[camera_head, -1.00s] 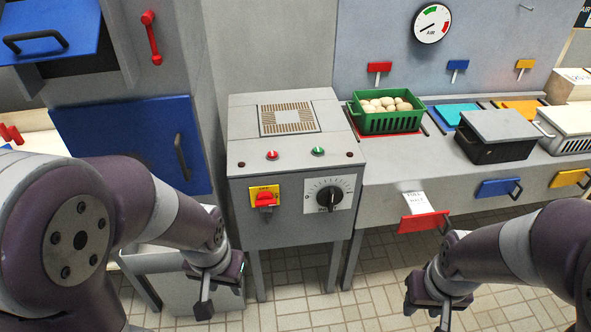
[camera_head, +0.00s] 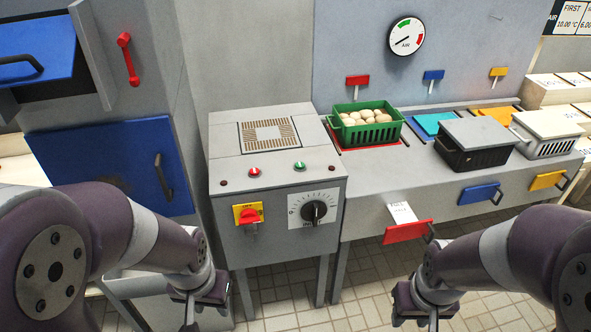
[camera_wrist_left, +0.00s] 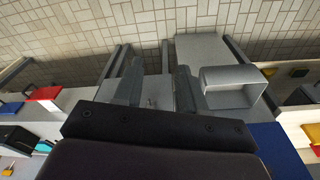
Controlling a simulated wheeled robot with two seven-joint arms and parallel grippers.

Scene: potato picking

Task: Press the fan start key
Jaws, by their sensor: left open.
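The grey control box (camera_head: 281,219) stands at the centre of the head view. On its top front edge are a green button (camera_head: 299,166) and a red button (camera_head: 254,172). No label on either button is readable, so I cannot tell for sure which is the fan start key. My left gripper (camera_head: 190,318) is low, left of and below the box front, touching nothing visible. Its two fingers are apart and empty in the left wrist view (camera_wrist_left: 157,82). My right gripper (camera_head: 418,316) is low at the right, below the red drawer handle; its fingertips are not clear.
The box front carries a red switch on a yellow plate (camera_head: 248,215) and a black dial (camera_head: 313,211). A green crate of potatoes (camera_head: 367,134) and a black lidded bin (camera_head: 474,146) stand on the counter at right. A blue-doored cabinet (camera_head: 110,155) is at left.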

